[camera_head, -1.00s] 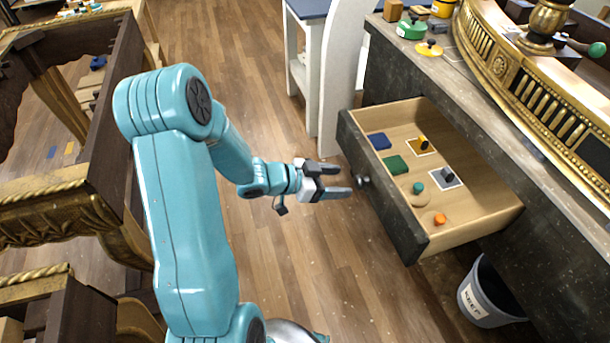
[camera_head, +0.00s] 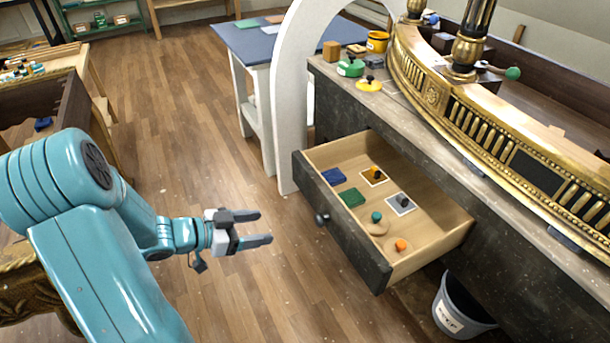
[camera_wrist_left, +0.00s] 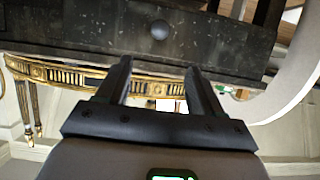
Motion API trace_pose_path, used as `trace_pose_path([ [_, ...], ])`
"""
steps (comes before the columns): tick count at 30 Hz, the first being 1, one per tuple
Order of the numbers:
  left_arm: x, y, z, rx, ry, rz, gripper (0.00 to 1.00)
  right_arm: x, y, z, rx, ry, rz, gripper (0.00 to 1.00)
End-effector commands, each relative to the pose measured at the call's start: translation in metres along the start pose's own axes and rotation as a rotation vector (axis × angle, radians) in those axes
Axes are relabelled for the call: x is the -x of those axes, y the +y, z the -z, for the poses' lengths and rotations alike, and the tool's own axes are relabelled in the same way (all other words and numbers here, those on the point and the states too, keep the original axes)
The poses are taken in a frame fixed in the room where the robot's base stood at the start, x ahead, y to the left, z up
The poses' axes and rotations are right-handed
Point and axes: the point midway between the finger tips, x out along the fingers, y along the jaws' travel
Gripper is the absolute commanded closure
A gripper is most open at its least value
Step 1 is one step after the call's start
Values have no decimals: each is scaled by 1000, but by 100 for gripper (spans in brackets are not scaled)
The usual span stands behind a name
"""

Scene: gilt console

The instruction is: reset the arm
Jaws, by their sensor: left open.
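My left gripper (camera_head: 262,228) is open and empty in the head view. It hangs over the floor to the left of the open drawer (camera_head: 336,241), apart from its dark front and round knob (camera_head: 322,219). In the left wrist view, the two fingers (camera_wrist_left: 158,78) stand apart with nothing between them. The dark drawer front (camera_wrist_left: 205,38) and its knob (camera_wrist_left: 160,30) show beyond the fingertips. My right gripper is not in view.
The drawer holds a blue block (camera_head: 333,176), a green block (camera_head: 351,197), an orange piece (camera_head: 401,245) and other small pieces. A grey bin (camera_head: 462,308) stands below it. A white arch (camera_head: 291,110) stands behind. Wooden floor (camera_head: 195,100) is clear to the left.

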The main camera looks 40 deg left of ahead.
Motion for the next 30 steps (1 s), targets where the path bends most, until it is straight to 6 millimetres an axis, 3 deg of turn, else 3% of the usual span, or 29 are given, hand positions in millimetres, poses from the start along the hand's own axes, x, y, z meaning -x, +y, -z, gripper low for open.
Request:
trace_pose_path([
  [5, -2, 0, 1, 3, 1, 1, 34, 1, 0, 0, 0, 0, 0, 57],
  [8, -16, 1, 4, 39, 3, 7, 34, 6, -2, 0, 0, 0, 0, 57],
  [11, -49, 8, 7, 128, -12, 23, 34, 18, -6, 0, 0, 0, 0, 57],
  [14, -92, 29, 0, 259, -82, 32, 34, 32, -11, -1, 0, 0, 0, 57],
  [18, -139, 86, -24, 433, -274, 24, 34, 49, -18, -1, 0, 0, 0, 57],
  [21, -154, 142, -49, 530, -465, 5, 34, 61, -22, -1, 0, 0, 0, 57],
  [23, -154, 177, -64, 574, -590, -5, 34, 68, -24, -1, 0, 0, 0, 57],
  [27, -134, 245, -93, 631, -855, -14, 34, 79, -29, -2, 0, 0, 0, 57],
  [30, -118, 274, -106, 645, -981, -9, 34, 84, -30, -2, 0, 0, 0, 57],
])
